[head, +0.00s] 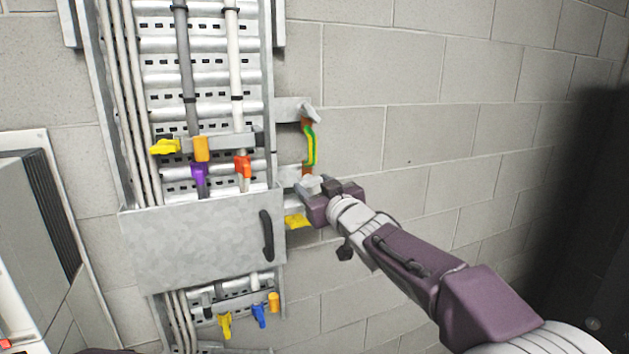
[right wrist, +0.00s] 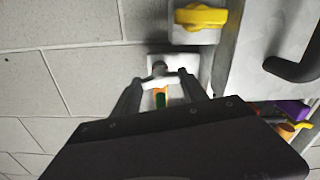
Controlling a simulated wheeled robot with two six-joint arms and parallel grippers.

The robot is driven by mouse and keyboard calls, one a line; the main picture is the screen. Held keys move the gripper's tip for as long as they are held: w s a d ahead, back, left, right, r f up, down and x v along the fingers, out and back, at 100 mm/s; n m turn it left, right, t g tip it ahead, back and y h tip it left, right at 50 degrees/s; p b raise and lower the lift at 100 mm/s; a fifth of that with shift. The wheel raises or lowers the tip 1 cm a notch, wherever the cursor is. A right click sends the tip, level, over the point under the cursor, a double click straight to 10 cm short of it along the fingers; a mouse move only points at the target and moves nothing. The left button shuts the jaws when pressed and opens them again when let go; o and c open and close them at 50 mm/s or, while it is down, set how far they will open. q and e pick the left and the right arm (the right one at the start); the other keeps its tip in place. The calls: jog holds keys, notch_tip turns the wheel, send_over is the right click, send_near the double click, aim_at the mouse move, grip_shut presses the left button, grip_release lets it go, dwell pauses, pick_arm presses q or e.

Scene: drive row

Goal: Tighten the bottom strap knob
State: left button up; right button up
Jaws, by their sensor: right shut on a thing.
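A green-and-yellow strap (head: 310,142) hangs between two grey brackets on the right side of the cable ladder, with orange-brown ends. My right gripper (head: 318,187) is at the strap's lower end. It is shut on the pale bottom strap knob (head: 309,183), which it partly hides. In the right wrist view, the fingers (right wrist: 163,88) close from both sides on the light knob (right wrist: 160,82), in front of a pale plate. The knob's turn position cannot be told. The top strap knob (head: 309,113) is grey and free. My left gripper is not in view.
A yellow handle (head: 297,221) sits just below the gripper; it also shows in the right wrist view (right wrist: 201,16). A grey cover panel (head: 195,242) with a black handle (head: 266,236) is close on the left. Bare block wall (head: 430,120) lies to the right.

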jog(key=m+p, duration=0.3)
jog(key=m, duration=0.3)
jog(key=m+p, duration=0.1)
jog(key=m, duration=0.5)
jog(key=shift+p, duration=0.3)
jog(key=shift+m, duration=0.3)
jog(key=o, duration=1.4)
jog(key=shift+s+f, duration=0.1)
jog(key=shift+s, duration=0.05)
jog(key=b+v, duration=0.4)
jog(key=v, duration=0.4)
jog(key=shift+s+d, duration=0.25)
jog(key=shift+s, duration=0.1)
